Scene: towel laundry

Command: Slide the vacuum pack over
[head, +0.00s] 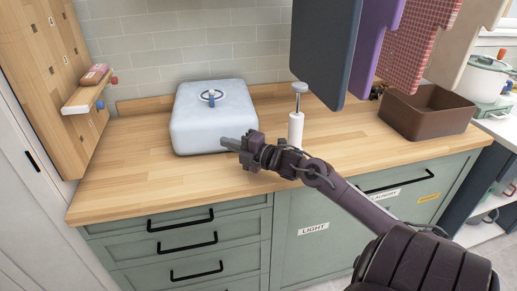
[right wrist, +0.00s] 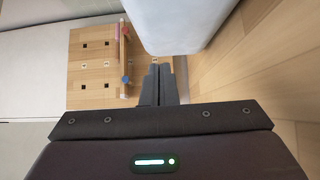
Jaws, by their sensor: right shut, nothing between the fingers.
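The vacuum pack (head: 208,125) is a pale blue-white, rounded block with a round valve on top. It lies flat on the wooden counter, left of the middle in the head view. It also shows at the top of the right wrist view (right wrist: 185,22). My right gripper (head: 229,143) is shut and empty, its tips low beside the pack's front right side. I cannot tell whether the tips touch the pack. In the right wrist view the closed fingers (right wrist: 158,82) point toward the pack's edge. My left gripper is not in view.
A white hand pump (head: 296,128) stands right of the pack. Hanging towels (head: 327,45) are above it. A brown bin (head: 428,112) stands at the counter's right. A wooden pegboard (head: 40,75) with a small shelf is at the left. The counter (head: 125,165) left of the pack is clear.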

